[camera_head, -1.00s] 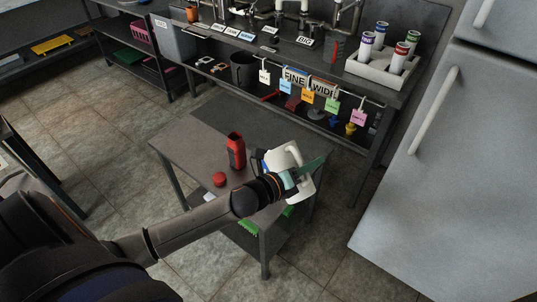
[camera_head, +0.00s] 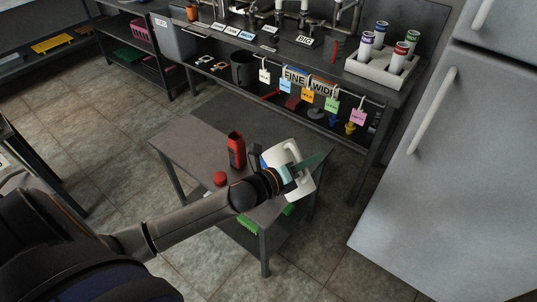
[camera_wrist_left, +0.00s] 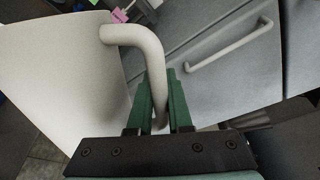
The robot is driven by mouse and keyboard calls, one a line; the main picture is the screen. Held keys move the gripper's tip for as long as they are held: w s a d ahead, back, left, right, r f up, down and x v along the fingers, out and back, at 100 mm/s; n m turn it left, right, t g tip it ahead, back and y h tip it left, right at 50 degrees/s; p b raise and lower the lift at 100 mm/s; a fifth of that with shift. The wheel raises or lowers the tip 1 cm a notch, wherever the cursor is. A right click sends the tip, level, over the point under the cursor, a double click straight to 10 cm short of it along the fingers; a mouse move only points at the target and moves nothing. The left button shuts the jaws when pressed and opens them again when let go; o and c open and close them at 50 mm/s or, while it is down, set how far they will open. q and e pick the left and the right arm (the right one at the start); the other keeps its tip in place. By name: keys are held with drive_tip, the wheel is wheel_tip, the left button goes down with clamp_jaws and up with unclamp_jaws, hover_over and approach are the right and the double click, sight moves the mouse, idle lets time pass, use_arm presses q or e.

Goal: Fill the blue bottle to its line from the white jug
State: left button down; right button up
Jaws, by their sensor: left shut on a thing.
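The white jug (camera_head: 277,155) is at the right end of the small grey table (camera_head: 185,140). My left gripper (camera_head: 297,170) is shut on its handle. In the left wrist view the green fingers (camera_wrist_left: 160,105) close around the handle, beside the pale jug wall (camera_wrist_left: 60,70). I cannot tell whether the jug touches the table. A small bluish patch (camera_head: 256,152) shows at the jug's left edge; I cannot tell if it is the blue bottle. A red bottle (camera_head: 236,152) stands uncapped to the left. My right gripper is not in view.
A red cap (camera_head: 220,178) lies on the table near the red bottle. Behind, a dark bench carries a white rack (camera_head: 377,72) of several bottles. A large grey fridge (camera_head: 455,170) stands at the right. Floor is free left of the table.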

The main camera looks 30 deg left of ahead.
sight(312, 181)
use_arm(q)
drive_tip(key=shift+w+a+r+n+p, duration=0.1)
drive_tip(key=shift+a+r+n+p, duration=0.05)
drive_tip(key=shift+r+n+p, duration=0.15)
drive_tip(key=shift+w+a+r+n+p, duration=0.1)
drive_tip(key=shift+a+r+p, duration=0.1)
drive_tip(key=shift+r, duration=0.2)
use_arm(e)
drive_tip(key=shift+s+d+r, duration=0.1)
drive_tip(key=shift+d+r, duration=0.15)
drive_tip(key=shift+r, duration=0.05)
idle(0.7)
